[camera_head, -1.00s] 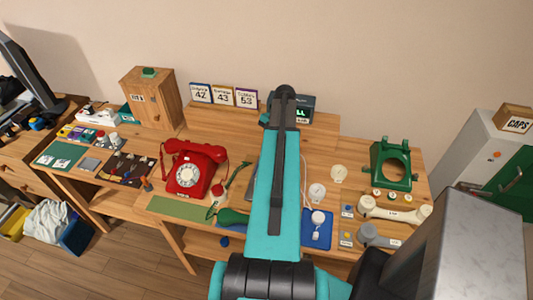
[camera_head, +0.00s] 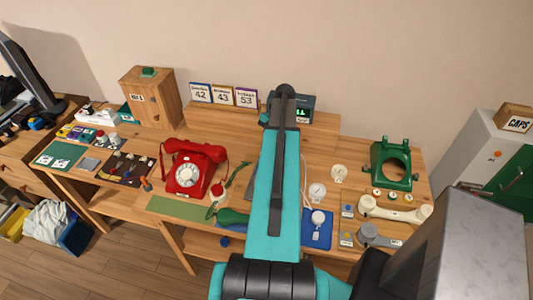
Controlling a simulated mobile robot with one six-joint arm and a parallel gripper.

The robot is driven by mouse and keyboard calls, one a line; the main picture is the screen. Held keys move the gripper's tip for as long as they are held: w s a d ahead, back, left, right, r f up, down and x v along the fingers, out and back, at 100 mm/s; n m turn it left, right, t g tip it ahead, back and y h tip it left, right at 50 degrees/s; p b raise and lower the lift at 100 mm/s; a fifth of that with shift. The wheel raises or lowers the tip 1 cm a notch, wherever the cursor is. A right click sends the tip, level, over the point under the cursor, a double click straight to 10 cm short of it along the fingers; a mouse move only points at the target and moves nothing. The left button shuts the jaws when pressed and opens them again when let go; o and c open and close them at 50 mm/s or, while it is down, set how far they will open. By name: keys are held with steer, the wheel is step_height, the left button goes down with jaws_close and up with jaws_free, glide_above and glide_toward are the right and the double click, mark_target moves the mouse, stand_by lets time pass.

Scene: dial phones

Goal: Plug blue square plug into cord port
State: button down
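My teal and black arm reaches up the middle of the head view and covers the centre of the workbench (camera_head: 320,150). My gripper is hidden at or behind the far end of the arm, so I cannot see its fingers or what it holds. I cannot make out a blue square plug or a cord port. A red dial phone (camera_head: 190,168) stands left of the arm. A green cord with a green handset (camera_head: 231,217) lies between the phone and the arm. Small blue-marked items (camera_head: 347,211) lie right of the arm, too small to identify.
A blue mat (camera_head: 318,240) shows beside the arm. A wooden cabinet (camera_head: 150,97) and number cards (camera_head: 223,95) stand at the back. A green mat (camera_head: 180,208) lies bare at the front.

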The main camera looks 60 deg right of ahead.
steer(key=shift+f+b, duration=0.45)
steer(key=shift+f, duration=0.25)
stand_by(0.6)
steer(key=c, duration=1.7)
jaws_free()
steer(key=shift+o, duration=0.2)
steer(key=shift+r, duration=0.15)
steer(key=b+v, duration=0.4)
steer(key=v, duration=0.9)
steer(key=shift+r, duration=0.25)
steer(key=shift+d, duration=0.1)
